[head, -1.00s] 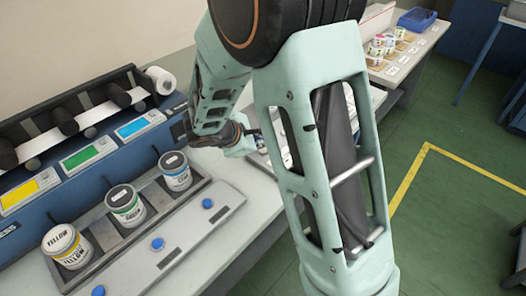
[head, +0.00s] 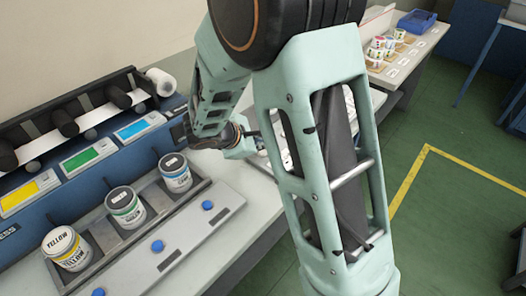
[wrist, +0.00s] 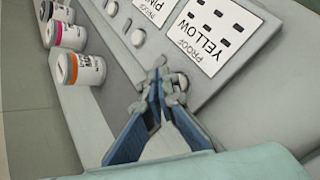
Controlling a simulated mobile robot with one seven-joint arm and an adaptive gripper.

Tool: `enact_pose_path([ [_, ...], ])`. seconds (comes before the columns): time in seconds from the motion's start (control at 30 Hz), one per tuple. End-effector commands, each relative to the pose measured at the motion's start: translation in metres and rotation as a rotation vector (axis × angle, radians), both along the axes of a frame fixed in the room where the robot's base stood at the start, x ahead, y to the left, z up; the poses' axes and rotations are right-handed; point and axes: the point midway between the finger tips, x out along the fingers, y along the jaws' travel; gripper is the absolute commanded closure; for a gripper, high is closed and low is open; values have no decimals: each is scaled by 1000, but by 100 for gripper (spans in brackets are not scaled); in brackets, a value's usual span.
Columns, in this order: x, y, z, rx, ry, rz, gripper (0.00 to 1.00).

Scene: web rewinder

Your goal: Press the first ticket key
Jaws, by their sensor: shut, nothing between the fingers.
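In the wrist view, my gripper (wrist: 160,78) is shut and empty, its fingertips close together over the grey panel. Whether the fingertips touch the key cannot be told. A second round key (wrist: 138,38) lies farther up the row, near the PROOF PINK card (wrist: 155,8), and a third key (wrist: 112,8) is at the top edge. In the head view my arm hides the fingertips and most of this panel.
Cans with orange (wrist: 82,69), magenta (wrist: 66,34) and purple (wrist: 56,12) bands stand left of the panel. In the head view, yellow (head: 67,248), green (head: 125,207) and blue (head: 175,173) cans stand behind blue buttons (head: 158,246). A cluttered table (head: 405,65) stands farther back.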

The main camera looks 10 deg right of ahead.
Motion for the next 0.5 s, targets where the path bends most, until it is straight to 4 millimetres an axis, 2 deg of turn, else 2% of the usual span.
enact_pose_path([
  [0.5,0,0,-9,-1,0,1,100],
])
